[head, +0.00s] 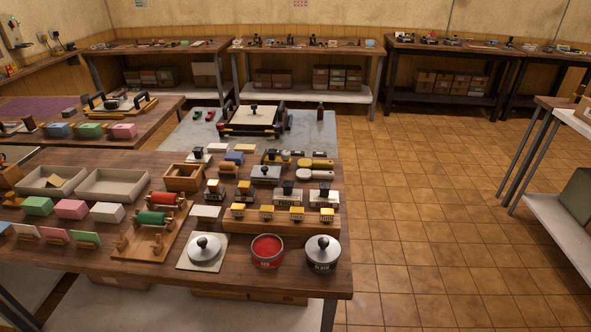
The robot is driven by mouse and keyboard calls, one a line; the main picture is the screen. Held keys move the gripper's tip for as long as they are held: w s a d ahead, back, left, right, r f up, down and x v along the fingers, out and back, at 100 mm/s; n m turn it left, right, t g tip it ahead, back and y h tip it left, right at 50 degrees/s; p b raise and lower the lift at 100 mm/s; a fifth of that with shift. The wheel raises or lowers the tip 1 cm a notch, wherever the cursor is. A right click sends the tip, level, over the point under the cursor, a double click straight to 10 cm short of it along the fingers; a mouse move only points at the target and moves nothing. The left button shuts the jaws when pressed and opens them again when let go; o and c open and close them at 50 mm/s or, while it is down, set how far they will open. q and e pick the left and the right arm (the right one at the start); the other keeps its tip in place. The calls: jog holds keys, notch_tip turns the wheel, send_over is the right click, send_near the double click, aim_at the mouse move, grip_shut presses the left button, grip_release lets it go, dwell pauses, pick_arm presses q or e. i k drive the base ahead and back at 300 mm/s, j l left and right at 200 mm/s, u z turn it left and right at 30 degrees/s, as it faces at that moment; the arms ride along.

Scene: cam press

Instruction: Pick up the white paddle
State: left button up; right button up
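A white paddle (306,174) lies on the brown wooden table toward its right edge. Its flat white end is to the left and a tan end points right. A yellow paddle (305,162) of similar shape lies just behind it. Stamp-like blocks with dark knobs (324,197) stand just in front of the white paddle. Neither of my grippers shows in the head view, and nothing is seen touching the paddle.
An open red tin (267,251) and a lidded black tin (323,253) stand at the table's front right. A wooden rack (240,226) holds yellow-topped stamps. Grey trays (113,186) are at left. Tiled floor (430,220) is clear to the right.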

aim_at(302, 175)
jog(key=u, duration=4.4)
jog(key=z, duration=4.35)
jog(key=i+l+u, duration=0.1)
jog(key=u, duration=0.3)
jog(key=i+l+u, duration=0.1)
jog(key=l+u, duration=0.2)
jog(key=u, duration=0.15)
jog(key=l+u, duration=0.2)
jog(key=u, duration=0.2)
jog(key=i, duration=0.05)
